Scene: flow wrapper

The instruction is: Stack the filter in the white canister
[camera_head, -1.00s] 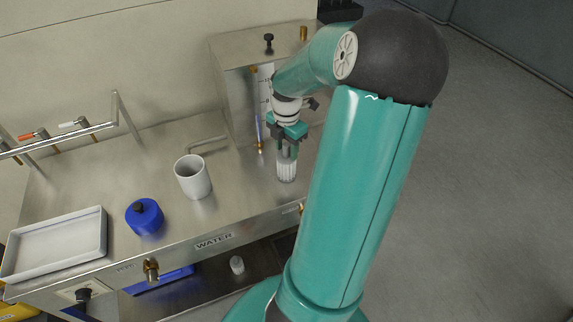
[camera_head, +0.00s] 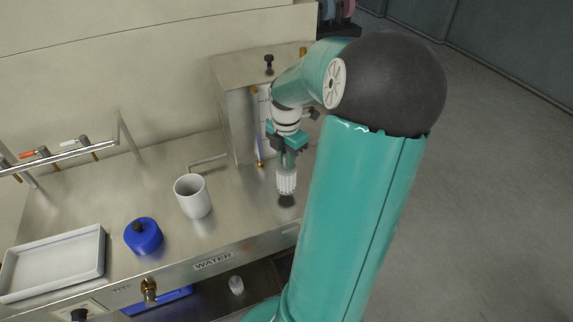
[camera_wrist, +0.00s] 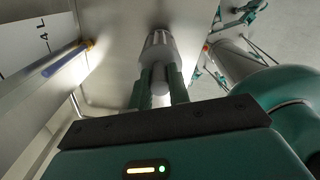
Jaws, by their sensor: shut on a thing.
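The white ribbed filter (camera_head: 286,181) hangs upright under my gripper (camera_head: 287,160), above the steel bench, with a dark shadow below it. My gripper is shut on the filter's upper end. In the wrist view the filter (camera_wrist: 158,48) shows between the two green fingers (camera_wrist: 160,88). The white canister (camera_head: 192,196) stands upright and open on the bench, to the left of my gripper in the head view. The filter is apart from the canister. The canister does not clearly show in the wrist view.
A blue lid (camera_head: 143,236) with a dark knob lies left of the canister. A white tray (camera_head: 52,262) sits at the far left. A steel box (camera_head: 236,110) with a gauge stands behind my gripper. A bent pipe (camera_head: 207,162) lies behind the canister. A metal rail (camera_head: 70,146) stands back left.

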